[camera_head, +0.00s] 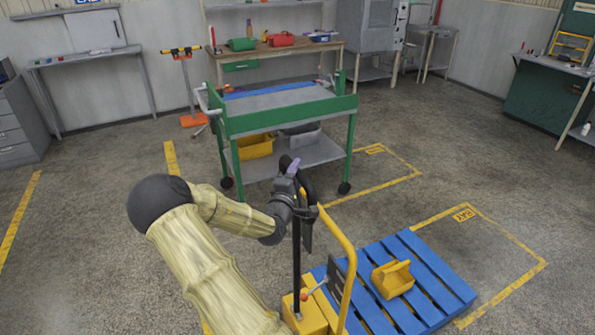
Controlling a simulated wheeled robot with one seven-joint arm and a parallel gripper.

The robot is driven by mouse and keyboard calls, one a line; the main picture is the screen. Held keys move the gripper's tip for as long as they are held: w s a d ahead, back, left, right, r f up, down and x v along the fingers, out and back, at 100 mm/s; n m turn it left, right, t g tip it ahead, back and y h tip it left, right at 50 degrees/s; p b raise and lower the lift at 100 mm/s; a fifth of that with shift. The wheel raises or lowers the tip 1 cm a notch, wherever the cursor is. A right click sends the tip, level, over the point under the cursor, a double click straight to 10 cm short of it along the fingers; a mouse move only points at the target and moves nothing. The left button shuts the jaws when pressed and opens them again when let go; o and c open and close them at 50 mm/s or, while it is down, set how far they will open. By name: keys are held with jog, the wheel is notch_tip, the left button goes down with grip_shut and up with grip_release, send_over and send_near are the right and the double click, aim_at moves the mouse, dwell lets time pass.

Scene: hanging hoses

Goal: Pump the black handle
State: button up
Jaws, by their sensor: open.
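A yellow lift truck (345,255) stands at the lower middle, with a curved yellow frame. Its black handle (308,183) is a loop on top of an upright black pole (297,265). My gripper (306,214) is at the handle's lower part, just below the loop, reached from the left. Its jaws are open and dark against the dark handle. I cannot tell whether they touch the handle or stand around it.
A blue pallet (428,270) with a yellow bin (393,279) lies right of the truck. A green-framed cart (285,110) stands behind. A workbench (275,50) is at the back wall. The floor on the left is open.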

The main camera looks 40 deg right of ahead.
jog(key=shift+w+d, duration=0.15)
jog(key=shift+d, duration=0.05)
jog(key=shift+c, duration=0.2)
grip_shut()
jog(key=shift+a, duration=0.15)
